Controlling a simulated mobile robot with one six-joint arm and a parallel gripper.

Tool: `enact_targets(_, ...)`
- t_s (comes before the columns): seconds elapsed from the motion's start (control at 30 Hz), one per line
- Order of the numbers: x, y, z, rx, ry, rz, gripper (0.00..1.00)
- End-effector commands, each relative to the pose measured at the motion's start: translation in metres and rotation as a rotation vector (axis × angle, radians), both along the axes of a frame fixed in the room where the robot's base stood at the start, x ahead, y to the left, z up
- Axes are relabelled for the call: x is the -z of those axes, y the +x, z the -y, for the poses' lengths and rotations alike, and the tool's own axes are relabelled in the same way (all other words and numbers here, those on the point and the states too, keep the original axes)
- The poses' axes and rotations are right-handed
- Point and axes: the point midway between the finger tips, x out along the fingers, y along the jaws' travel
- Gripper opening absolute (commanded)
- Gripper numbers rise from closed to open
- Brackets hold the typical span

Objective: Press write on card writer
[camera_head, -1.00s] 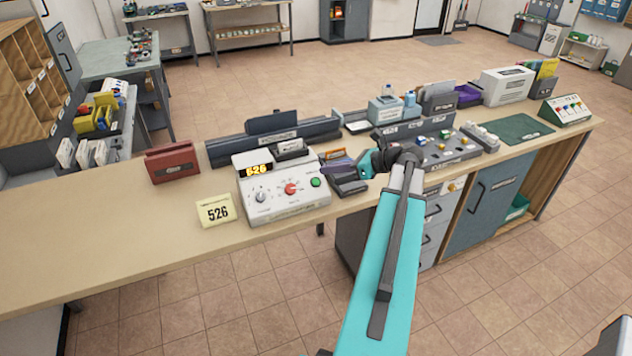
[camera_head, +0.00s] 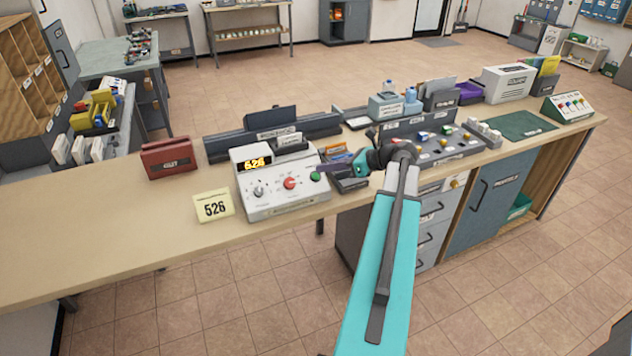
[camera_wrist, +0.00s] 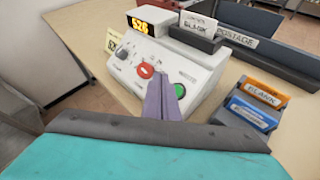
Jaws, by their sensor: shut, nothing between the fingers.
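The card writer (camera_head: 270,205) is a white box on the counter with a lit yellow display, a grey knob, a red knob (camera_head: 290,183) and a green button (camera_head: 316,176). In the wrist view, the display (camera_wrist: 139,25) appears to read 526, and a card marked BLANK stands in the writer's top slot. My gripper (camera_head: 324,170) is shut and empty, its fingertips close to the green button. In the wrist view, the fingers cover part of the writer's front just left of the green button (camera_wrist: 180,90). I cannot tell whether they touch it.
A yellow sign reading 526 (camera_head: 213,206) stands left of the writer. A red box (camera_head: 169,158) is further left. A rack with orange and blue cards (camera_wrist: 254,104) is right of the writer. A long dark rack (camera_head: 270,136) stands behind. The counter's left end is clear.

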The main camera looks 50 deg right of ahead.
Motion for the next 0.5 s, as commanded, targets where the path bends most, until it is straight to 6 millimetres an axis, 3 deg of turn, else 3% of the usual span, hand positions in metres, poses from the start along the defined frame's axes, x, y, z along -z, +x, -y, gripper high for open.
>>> enact_targets(0.5, 0.033, 0.021, 0.009, 0.000, -0.001, 0.000, 0.00)
